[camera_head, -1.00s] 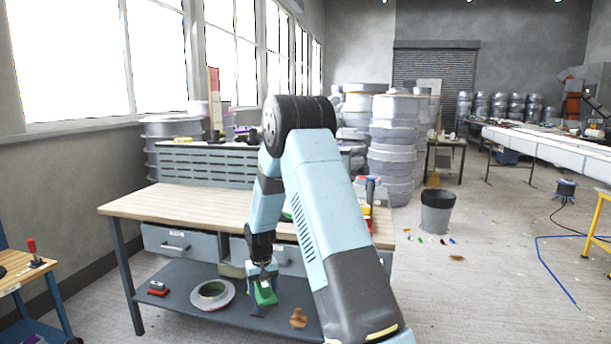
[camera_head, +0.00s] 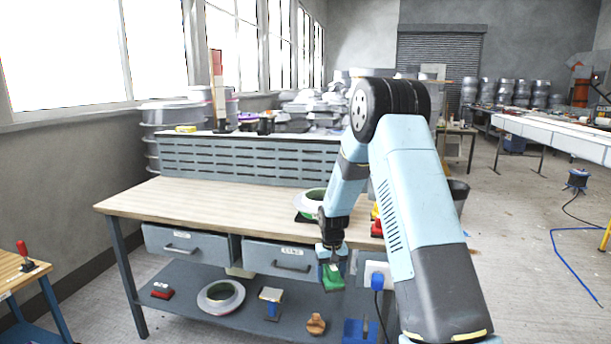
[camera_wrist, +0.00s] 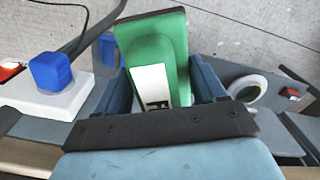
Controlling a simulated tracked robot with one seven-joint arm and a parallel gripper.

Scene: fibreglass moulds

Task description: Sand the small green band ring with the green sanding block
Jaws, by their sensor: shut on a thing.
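My gripper (camera_head: 332,258) is shut on the green sanding block (camera_head: 333,279) and points down in front of the bench drawers. The block also shows in the wrist view (camera_wrist: 160,55), between the fingers, with a white label on its side. A pale ring with a green inner band (camera_head: 221,297) lies on the lower shelf, left of my gripper. Another ring with green inside (camera_head: 312,201) sits on the bench top, partly hidden behind my arm. I cannot tell which is the small one. The block touches neither ring.
The bench top (camera_head: 190,199) is clear on its left. The lower shelf holds a red block (camera_head: 161,290), a small stand (camera_head: 270,302), a brown knob (camera_head: 316,323) and a blue object (camera_head: 358,331). A blue plug (camera_wrist: 50,72) sits in a white socket strip (camera_wrist: 45,101).

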